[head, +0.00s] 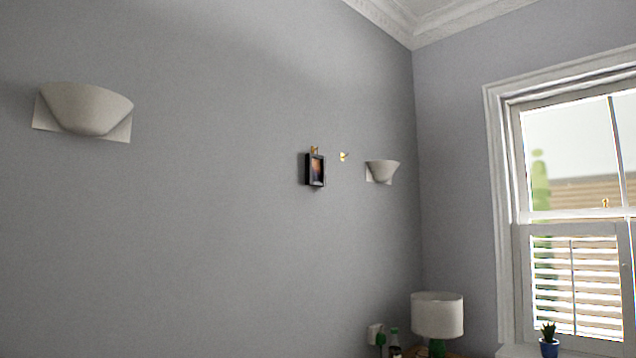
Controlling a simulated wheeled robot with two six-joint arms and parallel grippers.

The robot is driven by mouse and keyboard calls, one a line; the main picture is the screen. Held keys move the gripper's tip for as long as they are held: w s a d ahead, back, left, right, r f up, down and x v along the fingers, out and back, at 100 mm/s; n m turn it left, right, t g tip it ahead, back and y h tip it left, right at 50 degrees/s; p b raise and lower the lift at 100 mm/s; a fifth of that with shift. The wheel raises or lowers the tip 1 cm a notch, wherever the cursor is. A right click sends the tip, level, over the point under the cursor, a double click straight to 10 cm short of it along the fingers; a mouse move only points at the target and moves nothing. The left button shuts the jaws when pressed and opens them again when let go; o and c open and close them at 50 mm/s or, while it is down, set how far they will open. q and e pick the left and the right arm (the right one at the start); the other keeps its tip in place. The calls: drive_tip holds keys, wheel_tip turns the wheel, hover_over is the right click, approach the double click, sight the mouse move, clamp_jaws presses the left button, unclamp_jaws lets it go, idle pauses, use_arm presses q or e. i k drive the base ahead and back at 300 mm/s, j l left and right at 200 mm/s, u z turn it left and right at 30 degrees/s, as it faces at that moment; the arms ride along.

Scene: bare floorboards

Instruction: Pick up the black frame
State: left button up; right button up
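The black frame (315,170) hangs on the grey wall, a little right of the middle of the head view. It is small, upright, and holds a dark picture with an orange patch. A small gold hook (314,150) shows at its top edge. A second small gold hook (343,157) is on the wall just to its right, with nothing hanging on it. Neither of my grippers is in view.
White wall lights (84,110) and (382,171) flank the frame. At lower right a lamp (437,316) stands on a mostly hidden surface beside a dark bottle (394,343). A potted plant (549,342) stands by the window (575,225). The floor is out of view.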

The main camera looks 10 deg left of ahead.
sight(315, 164)
drive_tip(key=i+l+u, duration=0.1)
drive_tip(key=u, duration=0.4)
drive_tip(key=i+l+u, duration=0.15)
drive_tip(key=l, duration=0.2)
drive_tip(key=i+l+u, duration=0.1)
drive_tip(key=i+l, duration=0.15)
drive_tip(key=i+l+u, duration=0.15)
drive_tip(key=l, duration=0.3)
drive_tip(key=i+l+u, duration=0.15)
drive_tip(key=l, duration=0.25)
drive_tip(key=i+l+u, duration=0.1)
drive_tip(key=l, duration=0.3)
